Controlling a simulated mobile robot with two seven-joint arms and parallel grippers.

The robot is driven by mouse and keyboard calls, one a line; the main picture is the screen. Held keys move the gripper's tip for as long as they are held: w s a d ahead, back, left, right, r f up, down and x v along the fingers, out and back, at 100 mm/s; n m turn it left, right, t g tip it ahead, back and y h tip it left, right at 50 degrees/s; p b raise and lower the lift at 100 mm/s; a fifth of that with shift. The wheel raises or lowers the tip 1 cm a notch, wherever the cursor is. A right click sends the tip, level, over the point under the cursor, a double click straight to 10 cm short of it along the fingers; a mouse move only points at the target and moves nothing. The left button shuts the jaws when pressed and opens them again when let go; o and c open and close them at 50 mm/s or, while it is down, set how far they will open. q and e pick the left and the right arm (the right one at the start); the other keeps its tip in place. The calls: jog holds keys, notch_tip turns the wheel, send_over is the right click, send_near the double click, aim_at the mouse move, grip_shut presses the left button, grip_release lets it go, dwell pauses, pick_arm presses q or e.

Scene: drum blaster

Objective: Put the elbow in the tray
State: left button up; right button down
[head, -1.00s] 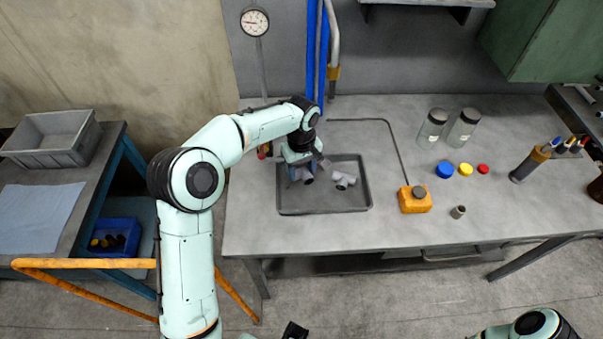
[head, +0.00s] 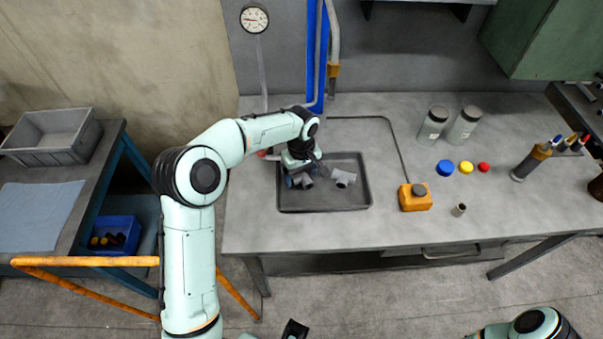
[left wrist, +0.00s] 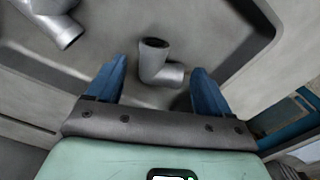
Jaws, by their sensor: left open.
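The grey elbow (left wrist: 158,66) lies in the dark grey tray (head: 325,208), in its left part in the head view (head: 308,183). My left gripper (head: 298,180) is over the tray's left side, low down. In the left wrist view its two blue fingers (left wrist: 159,84) are apart, with the elbow between and just beyond them. A visible gap separates the elbow from both fingers. A second grey pipe fitting (head: 343,178) lies in the tray to the right of the elbow; it also shows in the left wrist view (left wrist: 52,22). My right gripper cannot be made out.
An orange box (head: 415,199) with a cable stands right of the tray. Blue, yellow and red caps (head: 465,167) and two jars (head: 433,125) stand further right. A gauge on a pipe (head: 254,20) rises behind. The bench's (head: 350,235) front strip is clear.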

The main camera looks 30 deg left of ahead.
aim_at(301, 178)
pick_arm(q)
jog(key=shift+r, duration=0.3)
notch_tip(301, 178, up, 12)
jog(key=p, duration=0.1)
jog(key=shift+f, duration=0.15)
dwell(0.3)
